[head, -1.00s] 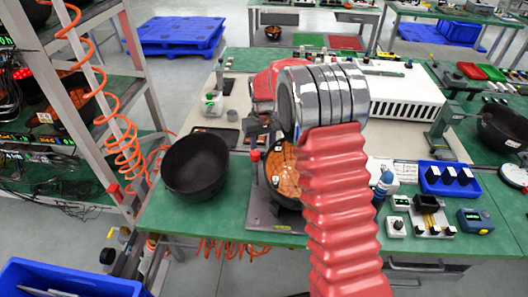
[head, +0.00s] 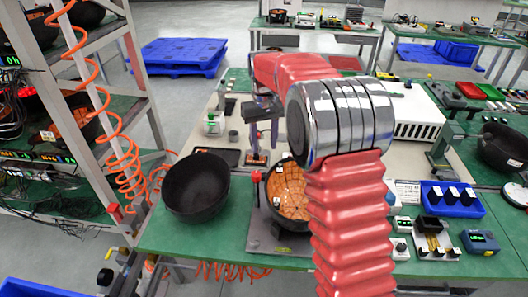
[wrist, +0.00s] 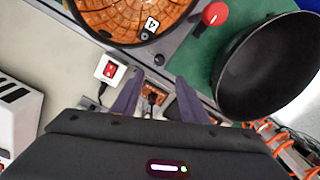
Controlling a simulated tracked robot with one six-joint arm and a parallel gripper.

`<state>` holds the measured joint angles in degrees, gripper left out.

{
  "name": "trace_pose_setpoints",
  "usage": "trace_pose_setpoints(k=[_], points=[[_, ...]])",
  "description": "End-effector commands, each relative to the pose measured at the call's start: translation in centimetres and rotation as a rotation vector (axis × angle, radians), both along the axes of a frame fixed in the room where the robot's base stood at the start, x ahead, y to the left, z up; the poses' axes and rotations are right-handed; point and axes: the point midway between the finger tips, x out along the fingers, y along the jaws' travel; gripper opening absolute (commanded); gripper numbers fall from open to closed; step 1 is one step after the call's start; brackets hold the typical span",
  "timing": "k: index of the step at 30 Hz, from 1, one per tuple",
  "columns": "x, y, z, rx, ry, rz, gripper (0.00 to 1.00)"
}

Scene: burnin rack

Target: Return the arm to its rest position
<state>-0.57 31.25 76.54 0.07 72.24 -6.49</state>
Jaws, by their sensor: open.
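My gripper (head: 263,148) is open and empty. It points down above the bench, behind the orange-lined round pan (head: 290,190). In the wrist view my gripper's two dark fingers (wrist: 155,95) stand apart with nothing held between them. My red-sleeved arm rises from the bottom of the head view, bends at a metal joint and reaches away to the left. It hides the right edge of the orange-lined pan and part of the bench.
A black bowl (head: 196,186) stands on the green bench left of the orange-lined pan. A red knob (head: 256,177) is between them. A steel rack (head: 148,85) with an orange coiled hose (head: 122,165) stands left. A white slotted box (head: 416,118) and blue bin (head: 453,198) are right.

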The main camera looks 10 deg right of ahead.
Motion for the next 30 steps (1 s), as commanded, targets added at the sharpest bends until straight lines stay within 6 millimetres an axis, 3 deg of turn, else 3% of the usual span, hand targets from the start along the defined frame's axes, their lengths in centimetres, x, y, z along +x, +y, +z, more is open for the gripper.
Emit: trace_pose_setpoints(k=[20, 30], points=[[-0.5, 0.0, 1.0, 0.000, -0.007, -0.002, 0.40], [-4.7, -0.1, 5.5, 0.001, -0.076, -0.018, 0.40]])
